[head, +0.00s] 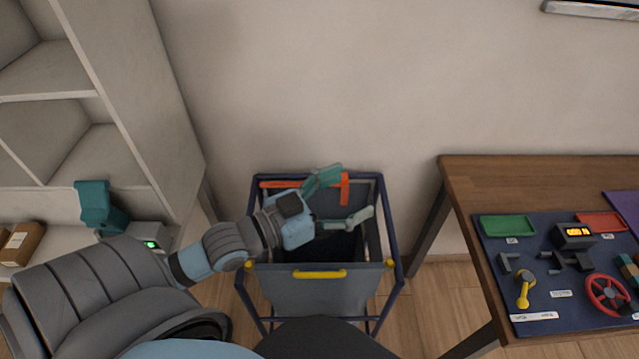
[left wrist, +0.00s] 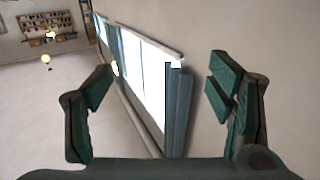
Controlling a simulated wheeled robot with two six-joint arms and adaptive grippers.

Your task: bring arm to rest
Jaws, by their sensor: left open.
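My left arm comes in from the left in the head view and reaches over a dark cloth bin on a blue frame (head: 319,286). My left gripper (head: 352,195) is open above the bin's mouth, with its two green fingers spread apart. In the left wrist view the gripper (left wrist: 158,85) also shows open, with nothing between its fingers. Behind the fingers are a wall and a bright window. My right gripper is in neither view.
An orange bar (head: 344,188) lies at the bin's back rim. A wooden table (head: 520,172) with a blue mat (head: 488,250) and several parts stands right. White shelves (head: 130,100) stand left, with a teal tool (head: 95,205) and a brown box (head: 22,243). Some floor shows between bin and table.

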